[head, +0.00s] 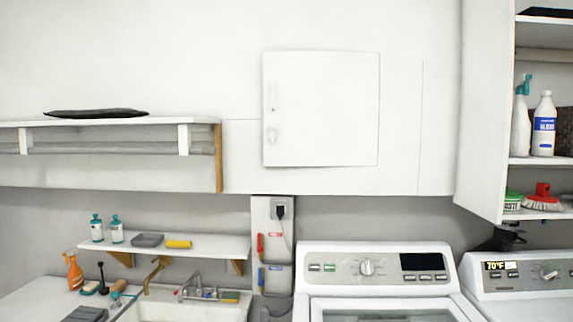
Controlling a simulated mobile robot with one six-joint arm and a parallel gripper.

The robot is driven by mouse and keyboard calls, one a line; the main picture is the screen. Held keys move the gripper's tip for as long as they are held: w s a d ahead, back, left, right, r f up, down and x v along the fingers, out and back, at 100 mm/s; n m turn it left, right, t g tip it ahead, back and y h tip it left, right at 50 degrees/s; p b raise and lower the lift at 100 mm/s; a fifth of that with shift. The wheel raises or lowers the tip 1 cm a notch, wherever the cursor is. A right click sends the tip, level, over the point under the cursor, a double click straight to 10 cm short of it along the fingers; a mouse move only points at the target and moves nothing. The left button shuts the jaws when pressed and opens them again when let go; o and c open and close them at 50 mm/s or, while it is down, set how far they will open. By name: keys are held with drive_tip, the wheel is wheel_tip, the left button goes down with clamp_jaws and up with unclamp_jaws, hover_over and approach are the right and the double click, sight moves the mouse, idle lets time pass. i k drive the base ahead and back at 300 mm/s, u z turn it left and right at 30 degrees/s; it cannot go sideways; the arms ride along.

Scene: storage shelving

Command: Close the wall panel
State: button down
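The wall panel (330,108) is a white, nearly square door on the white wall, in the upper middle of the head view. Its left edge carries a small handle (273,97) and a latch-like fitting (271,135) below it. A thin shadow line runs around its edges. The left edge looks slightly taller than the right, but I cannot tell for sure whether the panel stands ajar or lies flush. My gripper is not in view.
A washing machine (377,271) stands below the panel, with another machine (520,272) to its right. A wall shelf (110,123) juts out at left, above a sink (185,309). An open shelf unit (487,110) projects at right. The wall around the panel is clear.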

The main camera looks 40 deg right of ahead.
sight(322, 107)
drive_tip(key=k, duration=1.3)
drive_tip(key=u, duration=0.4)
drive_tip(key=i, duration=1.9)
drive_tip(key=z, duration=0.05)
